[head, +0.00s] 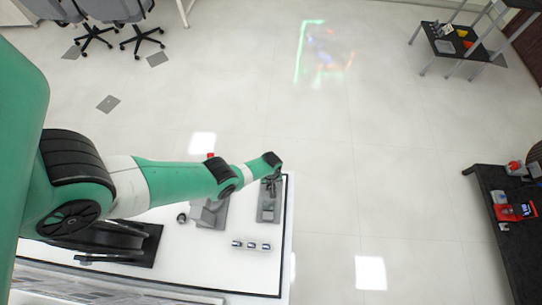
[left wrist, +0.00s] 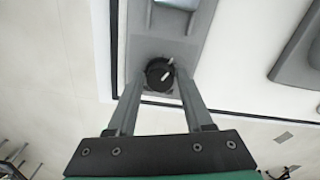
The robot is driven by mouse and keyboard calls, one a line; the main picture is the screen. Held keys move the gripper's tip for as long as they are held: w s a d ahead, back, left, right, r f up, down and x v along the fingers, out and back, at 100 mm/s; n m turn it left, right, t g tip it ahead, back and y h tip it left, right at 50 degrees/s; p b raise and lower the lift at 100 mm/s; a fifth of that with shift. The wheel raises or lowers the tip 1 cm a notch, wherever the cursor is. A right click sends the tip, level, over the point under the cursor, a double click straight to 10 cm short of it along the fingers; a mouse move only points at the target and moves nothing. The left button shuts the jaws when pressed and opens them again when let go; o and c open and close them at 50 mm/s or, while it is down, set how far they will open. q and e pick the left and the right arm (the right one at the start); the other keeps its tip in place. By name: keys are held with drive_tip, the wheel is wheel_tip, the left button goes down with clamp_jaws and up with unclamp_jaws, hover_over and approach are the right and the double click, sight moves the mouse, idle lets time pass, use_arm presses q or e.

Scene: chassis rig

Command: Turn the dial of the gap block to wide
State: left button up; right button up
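The gap block (head: 268,207) is a grey block near the right edge of the white table. In the left wrist view its grey body (left wrist: 178,50) carries a round black dial (left wrist: 160,73) with a white pointer mark. The pointer slants slightly. My left gripper (head: 272,181) is over the far end of the block. In the left wrist view the two fingers of my left gripper (left wrist: 161,72) stand on either side of the dial, very close to its rim. I cannot tell if they press on it. Any dial labels are unreadable. My right gripper is not in view.
A second grey block (head: 212,213) stands left of the gap block, also seen at the right of the left wrist view (left wrist: 300,60). A row of small cylinders (head: 252,245) sits nearer the front. The white table (head: 200,265) has bare surface around these. A dark side table (head: 505,230) stands far right.

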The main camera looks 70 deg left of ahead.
use_arm(q)
clamp_jaws()
drive_tip(key=m, duration=0.5)
drive_tip(key=shift+s+m, duration=0.1)
drive_tip(key=shift+m, duration=0.2)
drive_tip(key=m, duration=1)
drive_tip(key=shift+a+m, duration=0.1)
drive_tip(key=shift+m, duration=0.3)
drive_tip(key=m, duration=0.5)
drive_tip(key=shift+m, duration=0.3)
